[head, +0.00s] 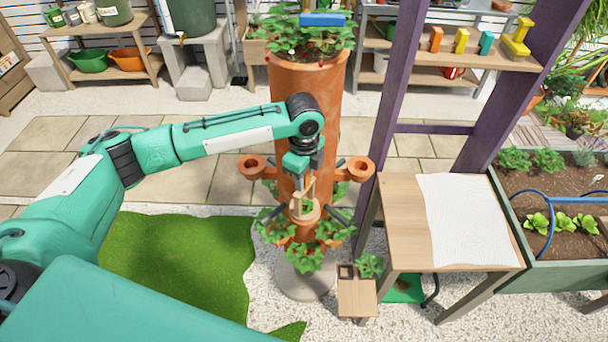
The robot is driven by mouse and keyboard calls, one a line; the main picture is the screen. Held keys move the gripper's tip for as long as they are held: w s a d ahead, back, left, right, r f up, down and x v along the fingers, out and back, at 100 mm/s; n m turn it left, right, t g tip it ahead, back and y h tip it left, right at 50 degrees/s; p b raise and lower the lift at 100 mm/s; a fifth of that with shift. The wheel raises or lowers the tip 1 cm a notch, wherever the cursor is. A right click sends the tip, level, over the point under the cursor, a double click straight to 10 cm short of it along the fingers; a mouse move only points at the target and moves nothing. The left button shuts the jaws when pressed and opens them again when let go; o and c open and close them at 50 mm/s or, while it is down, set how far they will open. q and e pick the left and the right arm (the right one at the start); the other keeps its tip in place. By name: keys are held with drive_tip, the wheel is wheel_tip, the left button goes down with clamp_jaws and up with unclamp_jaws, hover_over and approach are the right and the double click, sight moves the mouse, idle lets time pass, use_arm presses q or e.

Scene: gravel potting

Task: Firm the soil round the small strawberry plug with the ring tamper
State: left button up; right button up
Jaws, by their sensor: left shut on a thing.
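My left gripper (302,172) points down in front of the tall terracotta strawberry planter (310,100). It is shut on a pale wooden tool that looks like the ring tamper (305,212). The tamper hangs upright, its ring at the lower end, over a front pocket of the planter. A little green shows near the ring, perhaps the small strawberry plug. The ring and gripper hide the soil there, so I cannot tell whether the ring touches it. Leafy strawberry plants (304,257) stick out of lower pockets. My right gripper is not in view.
Empty-looking side pockets (251,166) stick out left and right of the planter. A small wooden stand (357,298) with a green plant (369,264) is at its foot. A wooden table (400,210) with a white sheet and a purple post (395,110) stand close right.

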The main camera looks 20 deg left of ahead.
use_arm(q)
drive_tip(key=shift+f, duration=0.65)
idle(0.4)
drive_tip(key=shift+s+f, duration=0.1)
idle(0.6)
wheel_tip(320, 180, up, 2)
drive_tip(key=shift+r+p, duration=0.1)
drive_tip(key=shift+p, duration=1.05)
wheel_tip(320, 180, up, 8)
drive_tip(key=p, duration=0.8)
drive_tip(key=shift+r, duration=0.1)
